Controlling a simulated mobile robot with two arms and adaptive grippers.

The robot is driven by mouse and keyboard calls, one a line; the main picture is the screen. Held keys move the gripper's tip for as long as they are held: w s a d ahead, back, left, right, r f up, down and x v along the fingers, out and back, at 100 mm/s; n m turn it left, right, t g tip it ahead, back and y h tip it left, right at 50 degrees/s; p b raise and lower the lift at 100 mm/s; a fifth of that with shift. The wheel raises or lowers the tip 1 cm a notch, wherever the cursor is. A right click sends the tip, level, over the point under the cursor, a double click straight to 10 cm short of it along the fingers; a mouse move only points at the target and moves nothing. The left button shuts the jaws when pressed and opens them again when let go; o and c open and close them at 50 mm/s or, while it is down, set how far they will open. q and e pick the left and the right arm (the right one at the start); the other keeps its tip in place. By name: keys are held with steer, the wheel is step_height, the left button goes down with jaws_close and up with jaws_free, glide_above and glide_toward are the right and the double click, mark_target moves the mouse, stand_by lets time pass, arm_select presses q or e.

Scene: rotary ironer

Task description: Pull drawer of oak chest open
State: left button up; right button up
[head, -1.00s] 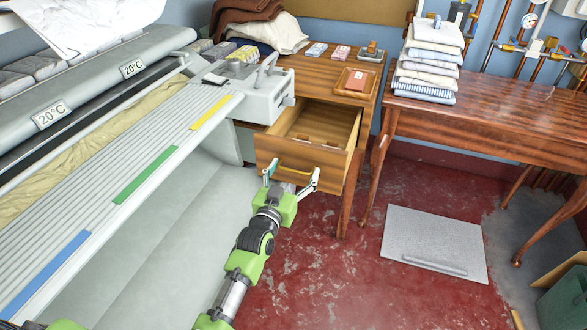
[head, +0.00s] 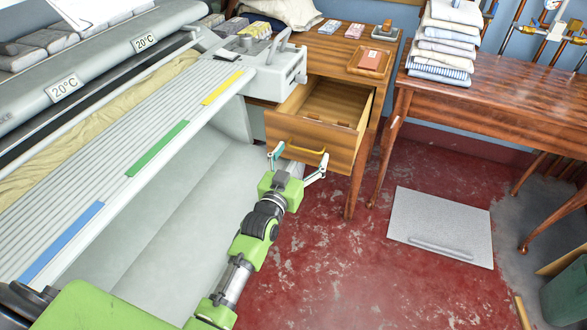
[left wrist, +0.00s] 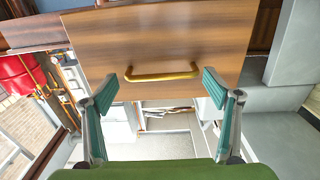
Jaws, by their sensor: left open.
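The oak chest (head: 358,100) stands right of the ironer, and its drawer (head: 312,140) is pulled well out, with the empty-looking inside showing from above. A brass bar handle (head: 305,151) is on the drawer front; the handle (left wrist: 162,73) also shows in the left wrist view, level and centred. My left gripper (head: 299,158) is open just in front of the drawer front. In the left wrist view its fingers (left wrist: 157,88) are spread wide to either side of the handle, with gaps between; it holds nothing. My right gripper is not in view.
The ironer (head: 150,130) fills the left side. A wooden table (head: 490,95) with folded linen (head: 445,45) stands to the right. A grey plate (head: 440,225) lies on the red floor. A tray (head: 370,62) and small boxes sit on the chest top.

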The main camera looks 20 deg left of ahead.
arm_select(q)
steer(key=s, duration=0.9)
steer(key=shift+s, duration=0.4)
steer(key=shift+a, duration=0.1)
